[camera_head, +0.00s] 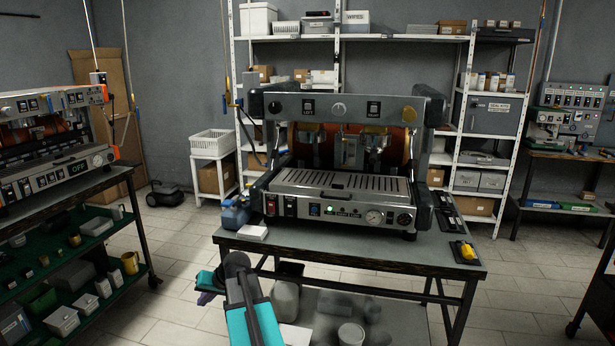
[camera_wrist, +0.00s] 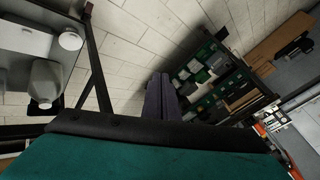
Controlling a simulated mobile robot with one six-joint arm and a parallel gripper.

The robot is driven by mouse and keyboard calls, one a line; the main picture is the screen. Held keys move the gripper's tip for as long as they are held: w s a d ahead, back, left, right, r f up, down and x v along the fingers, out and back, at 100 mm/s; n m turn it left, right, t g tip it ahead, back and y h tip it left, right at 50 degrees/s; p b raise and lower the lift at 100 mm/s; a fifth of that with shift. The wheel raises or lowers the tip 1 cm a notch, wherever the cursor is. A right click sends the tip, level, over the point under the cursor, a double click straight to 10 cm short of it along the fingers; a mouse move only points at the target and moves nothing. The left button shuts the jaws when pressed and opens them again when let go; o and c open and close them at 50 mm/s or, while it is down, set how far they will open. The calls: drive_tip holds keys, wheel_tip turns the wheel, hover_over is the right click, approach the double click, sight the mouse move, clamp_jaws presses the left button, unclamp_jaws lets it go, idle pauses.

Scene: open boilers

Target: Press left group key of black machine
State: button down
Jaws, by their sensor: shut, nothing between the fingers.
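The black machine (camera_head: 340,185) stands on the dark table in the middle of the head view, its open body showing boilers. A similar right key (camera_head: 374,108) sits further right, past a round knob. My gripper (camera_head: 206,298) is low in front of the table's left side, well below and apart from the machine, partly hidden by my arm. In the wrist view my gripper (camera_wrist: 160,97) shows dark purple fingers closed together, empty, over the tiled floor.
The machine's table (camera_head: 330,254) holds a blue-grey item (camera_head: 235,213) at the left and a yellow-handled tool (camera_head: 467,251) at the right front. Another machine (camera_head: 50,150) marked OFF stands left on a bench. White shelves (camera_head: 345,38) stand behind. Open tiled floor (camera_head: 180,260) lies left of the table.

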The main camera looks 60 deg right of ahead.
sight(309, 108)
drive_tip(key=s+d+r+m+t+h+p, duration=0.1)
drive_tip(key=d+r, duration=0.5)
drive_tip(key=r, duration=0.2)
drive_tip(key=s+d+r+m+t+h+p, duration=0.1)
drive_tip(key=d+r+t, duration=0.1)
drive_tip(key=d+r, duration=0.55)
drive_tip(key=s+d+r+t+h+p, duration=0.1)
drive_tip(key=s+d+r, duration=0.3)
drive_tip(key=r, duration=0.9)
drive_tip(key=s+d+r+m+t+h+p, duration=0.1)
drive_tip(key=s+d+r+h, duration=0.2)
drive_tip(key=r, duration=1.1)
drive_tip(key=s+d+r+m+t+h+p, duration=0.1)
drive_tip(key=s+d+r+h, duration=0.1)
drive_tip(key=s+d+r, duration=0.4)
drive_tip(key=s+r, duration=0.5)
drive_tip(key=r, duration=0.3)
drive_tip(key=shift+d+t, duration=0.2)
drive_tip(key=shift+t, duration=0.2)
drive_tip(key=shift+d, duration=0.2)
drive_tip(key=shift+w+d+b, duration=0.3)
drive_tip(key=shift+w+d, duration=0.15)
drive_tip(key=shift+d, duration=0.9)
drive_tip(key=shift+w+d+b, duration=0.25)
drive_tip(key=shift+w+d, duration=0.15)
drive_tip(key=shift+d, duration=0.9)
drive_tip(key=shift+w+d+b, duration=0.3)
drive_tip(key=shift+w+d, duration=0.15)
drive_tip(key=shift+d, duration=0.9)
drive_tip(key=shift+d, duration=0.1)
